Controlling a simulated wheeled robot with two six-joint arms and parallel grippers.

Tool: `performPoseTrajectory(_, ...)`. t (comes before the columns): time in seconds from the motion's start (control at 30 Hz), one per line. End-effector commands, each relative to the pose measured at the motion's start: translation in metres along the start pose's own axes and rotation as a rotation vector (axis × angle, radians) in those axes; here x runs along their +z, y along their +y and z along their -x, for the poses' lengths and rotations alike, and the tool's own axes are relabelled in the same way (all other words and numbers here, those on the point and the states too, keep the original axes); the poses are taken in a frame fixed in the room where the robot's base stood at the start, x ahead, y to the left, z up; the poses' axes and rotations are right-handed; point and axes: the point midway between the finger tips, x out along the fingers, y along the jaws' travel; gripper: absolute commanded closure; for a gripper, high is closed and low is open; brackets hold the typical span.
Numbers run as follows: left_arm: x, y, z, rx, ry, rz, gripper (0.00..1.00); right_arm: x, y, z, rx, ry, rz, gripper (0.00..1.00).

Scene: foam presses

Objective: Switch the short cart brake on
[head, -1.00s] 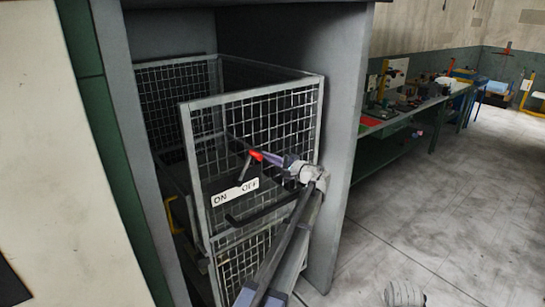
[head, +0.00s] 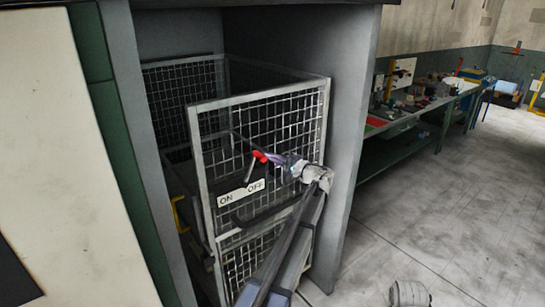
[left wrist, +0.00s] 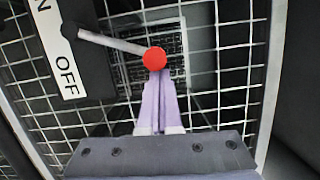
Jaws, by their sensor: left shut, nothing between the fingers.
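The wire-mesh cart (head: 201,170) stands inside a grey bay. On its front is a white ON/OFF plate (head: 241,193), ON at left and OFF at right. The brake lever ends in a red knob (head: 260,156) and slants up to the right, toward the OFF side. In the left wrist view, the lever (left wrist: 112,42) runs from a dark mount beside the OFF lettering to the red knob (left wrist: 154,58). My left gripper (head: 273,158) is shut and empty, its fingertips right at the knob; contact cannot be told. My right gripper is out of view.
A dark handle bar crosses the cart front below the plate, partly behind my left arm. The bay's grey side wall (head: 348,150) stands close right of my arm. A green workbench (head: 395,150) with tools is farther right. The floor (head: 450,220) there is mostly clear.

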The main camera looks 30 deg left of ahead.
Motion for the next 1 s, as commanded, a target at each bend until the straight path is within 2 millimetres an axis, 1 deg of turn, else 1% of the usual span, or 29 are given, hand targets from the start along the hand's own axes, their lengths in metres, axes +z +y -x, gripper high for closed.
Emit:
performPoseTrajectory(0.03,0.006,-0.006,-0.001,0.006,-0.002,0.022,1.00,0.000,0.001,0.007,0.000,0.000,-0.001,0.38)
performPoseTrajectory(0.17,0.018,-0.013,-0.003,0.026,-0.003,0.102,1.00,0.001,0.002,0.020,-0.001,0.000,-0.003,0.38)
performPoseTrajectory(0.3,0.036,-0.021,-0.008,0.056,-0.005,0.225,1.00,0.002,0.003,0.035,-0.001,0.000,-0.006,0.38)
performPoseTrajectory(0.5,0.062,-0.025,-0.014,0.102,-0.004,0.410,1.00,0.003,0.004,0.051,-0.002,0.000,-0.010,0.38)
performPoseTrajectory(0.8,0.098,-0.021,-0.023,0.165,-0.004,0.664,1.00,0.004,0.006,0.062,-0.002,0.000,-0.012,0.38)
performPoseTrajectory(1.0,0.115,-0.016,-0.027,0.195,-0.002,0.783,1.00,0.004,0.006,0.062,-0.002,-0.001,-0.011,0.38)
